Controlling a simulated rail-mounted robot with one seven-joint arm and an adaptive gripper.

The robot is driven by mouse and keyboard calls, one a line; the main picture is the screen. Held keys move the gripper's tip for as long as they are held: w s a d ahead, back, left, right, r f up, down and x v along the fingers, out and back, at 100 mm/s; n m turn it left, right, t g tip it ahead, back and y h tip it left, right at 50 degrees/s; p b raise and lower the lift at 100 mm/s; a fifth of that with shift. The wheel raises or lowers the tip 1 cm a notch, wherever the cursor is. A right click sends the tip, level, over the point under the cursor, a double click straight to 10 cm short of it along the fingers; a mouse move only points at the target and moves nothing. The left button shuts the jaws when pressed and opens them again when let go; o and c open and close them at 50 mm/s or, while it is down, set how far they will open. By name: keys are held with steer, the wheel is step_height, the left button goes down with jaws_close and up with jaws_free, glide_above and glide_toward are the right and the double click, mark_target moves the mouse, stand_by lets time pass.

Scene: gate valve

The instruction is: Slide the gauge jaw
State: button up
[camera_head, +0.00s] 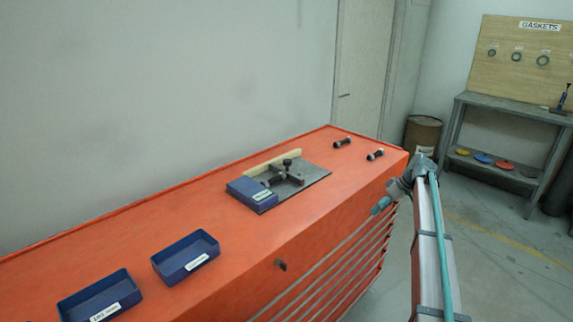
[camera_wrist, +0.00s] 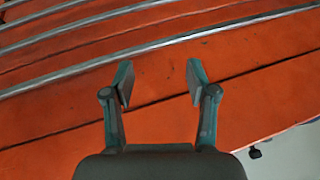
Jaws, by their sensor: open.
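The gauge (camera_head: 286,179) sits on a dark plate (camera_head: 316,176) on the orange bench top, with a dark jaw and a knob standing on it. I cannot make out the jaw's exact setting at this size. My gripper (camera_wrist: 158,82) is open and empty in the wrist view, facing the orange drawer fronts. In the head view my arm is at the right, beside the bench's front side, apart from the gauge. The gauge is not in the wrist view.
Two blue labelled trays (camera_head: 187,258) (camera_head: 100,298) stand on the orange bench (camera_head: 225,240) at the left. Two dark bolt-like pieces (camera_head: 342,142) (camera_head: 375,154) lie at its far right. A drum (camera_head: 422,136) and a grey shelf table (camera_head: 510,112) stand behind.

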mark_target(288, 160)
steer(key=w+d+r+n+t, duration=0.15)
steer(key=w+r, duration=0.25)
steer(key=r, duration=0.8)
steer(key=a+r+n+y, duration=0.1)
steer(key=a, duration=0.4)
steer(key=a+r+n+g+y+p, duration=0.1)
steer(key=a+r+n+y, duration=0.1)
steer(key=a, duration=0.3)
steer(key=w+a+r+n+g+y+p, duration=0.1)
steer(key=a+r+n, duration=0.1)
steer(key=a, duration=0.3)
steer(key=shift+r+y, duration=0.25)
steer(key=shift+y, duration=0.15)
steer(key=a+n+y+p, duration=0.1)
steer(key=a, duration=0.6)
steer(key=s+a+n+g+y+p, duration=0.1)
steer(key=a+p, duration=0.1)
steer(key=a, duration=0.5)
steer(key=s+a+f+n+g+p, duration=0.1)
steer(key=a+p, duration=0.1)
steer(key=a, duration=0.5)
steer(key=shift+s+n+y, duration=0.2)
steer(key=shift+n+y, duration=0.05)
steer(key=shift+y, duration=0.15)
jaws_close()
